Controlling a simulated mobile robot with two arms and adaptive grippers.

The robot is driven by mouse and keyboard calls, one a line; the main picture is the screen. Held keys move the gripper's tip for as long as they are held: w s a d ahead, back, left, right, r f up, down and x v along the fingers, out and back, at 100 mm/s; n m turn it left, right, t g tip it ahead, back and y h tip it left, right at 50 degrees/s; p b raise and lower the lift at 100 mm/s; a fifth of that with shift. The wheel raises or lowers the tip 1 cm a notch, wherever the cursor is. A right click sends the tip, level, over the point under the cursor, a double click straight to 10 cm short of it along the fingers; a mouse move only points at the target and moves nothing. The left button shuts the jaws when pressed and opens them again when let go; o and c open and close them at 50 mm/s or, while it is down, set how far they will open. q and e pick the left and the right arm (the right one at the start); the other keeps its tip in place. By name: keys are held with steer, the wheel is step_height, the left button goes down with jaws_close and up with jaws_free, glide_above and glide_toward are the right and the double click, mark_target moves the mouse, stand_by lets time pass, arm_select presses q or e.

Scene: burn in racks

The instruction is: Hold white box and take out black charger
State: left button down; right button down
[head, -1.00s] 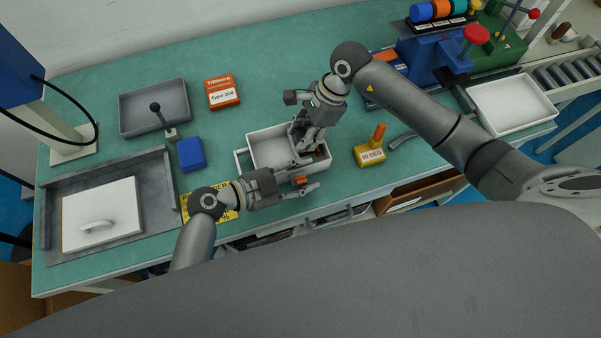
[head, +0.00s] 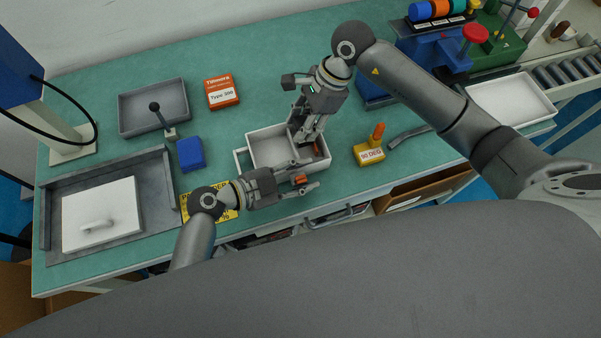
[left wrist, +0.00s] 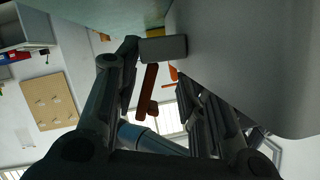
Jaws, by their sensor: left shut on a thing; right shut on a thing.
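The white box (head: 262,133) stands on the green table and has an open left part and a right compartment. My left gripper (head: 307,176) is at the box's front side, shut on it, with an orange piece between its fingers; the left wrist view shows the fingers beside a large pale wall (left wrist: 240,60) and an orange strip (left wrist: 148,90). My right gripper (head: 302,136) points down over the right compartment, shut on a dark thing that is mostly hidden, apparently the black charger. A small orange item shows in the right compartment beside it.
A yellow 90 DEG block (head: 369,154) stands right of the box. A blue block (head: 191,154), a grey tray (head: 150,95) and an orange box (head: 222,92) lie to the left. A white tray (head: 515,98) is at the far right.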

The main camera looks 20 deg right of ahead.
arm_select(q)
steer(key=shift+s+f, duration=0.2)
steer(key=shift+f, duration=0.15)
arm_select(e)
steer(key=shift+r, duration=1.45)
arm_select(q)
steer(key=c, duration=1.3)
jaws_free()
steer(key=o, duration=0.5)
steer(key=shift+w, duration=0.1)
arm_select(e)
steer(key=shift+d, duration=0.15)
arm_select(q)
steer(key=shift+r, duration=0.1)
steer(key=shift+w+r, duration=0.1)
